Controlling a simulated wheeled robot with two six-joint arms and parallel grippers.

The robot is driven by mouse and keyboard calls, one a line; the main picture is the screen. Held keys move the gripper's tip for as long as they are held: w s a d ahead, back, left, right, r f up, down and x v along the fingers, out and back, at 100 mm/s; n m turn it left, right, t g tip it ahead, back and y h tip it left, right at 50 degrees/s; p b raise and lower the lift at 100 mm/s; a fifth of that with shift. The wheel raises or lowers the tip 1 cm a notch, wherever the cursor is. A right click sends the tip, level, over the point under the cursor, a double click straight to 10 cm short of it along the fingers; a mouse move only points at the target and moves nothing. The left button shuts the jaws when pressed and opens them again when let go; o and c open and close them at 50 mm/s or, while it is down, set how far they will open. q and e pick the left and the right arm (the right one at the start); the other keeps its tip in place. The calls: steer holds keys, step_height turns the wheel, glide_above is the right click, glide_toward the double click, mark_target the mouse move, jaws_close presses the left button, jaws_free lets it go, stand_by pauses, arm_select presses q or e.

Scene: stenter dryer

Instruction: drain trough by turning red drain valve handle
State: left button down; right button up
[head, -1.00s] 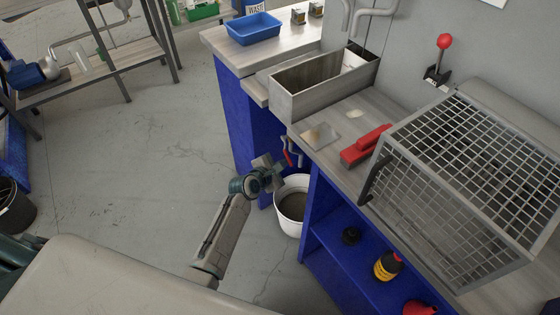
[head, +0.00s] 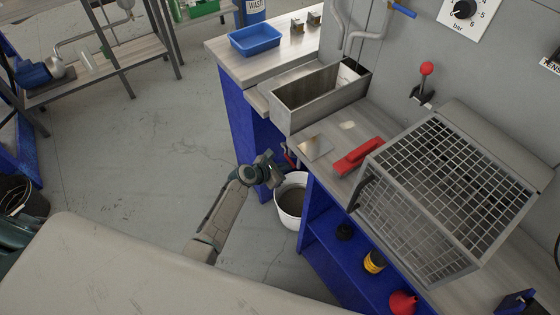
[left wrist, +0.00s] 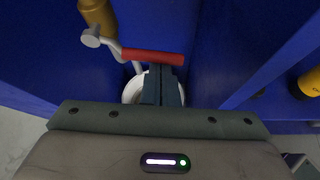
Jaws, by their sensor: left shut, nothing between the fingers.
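The metal trough (head: 303,112) stands on the bench at upper middle. The red drain valve handle (head: 290,157) shows below it in the head view, partly hidden by my left gripper (head: 277,168). In the left wrist view the red handle (left wrist: 152,57) lies crosswise, joined to a pale pipe with a brass-coloured body (left wrist: 97,14). My left gripper (left wrist: 161,80) is shut and empty, its fingertips at the handle's right part; I cannot tell whether they touch. A white bucket (head: 291,211) stands on the floor below. My right gripper is not in view.
A wire mesh guard (head: 440,195) covers the bench at right, beside a red scraper-like tool (head: 357,156). Blue bench panels (head: 240,130) flank the valve space. A blue tray (head: 255,40) sits at the back.

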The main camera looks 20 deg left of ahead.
arm_select(q)
steer(key=shift+d+r+n+g+h+p, duration=0.1)
steer(key=shift+r+n+g+h+p, duration=0.2)
steer(key=shift+r+n+h+p, duration=0.5)
steer(key=shift+f+y, duration=0.15)
steer(key=shift+y, duration=0.15)
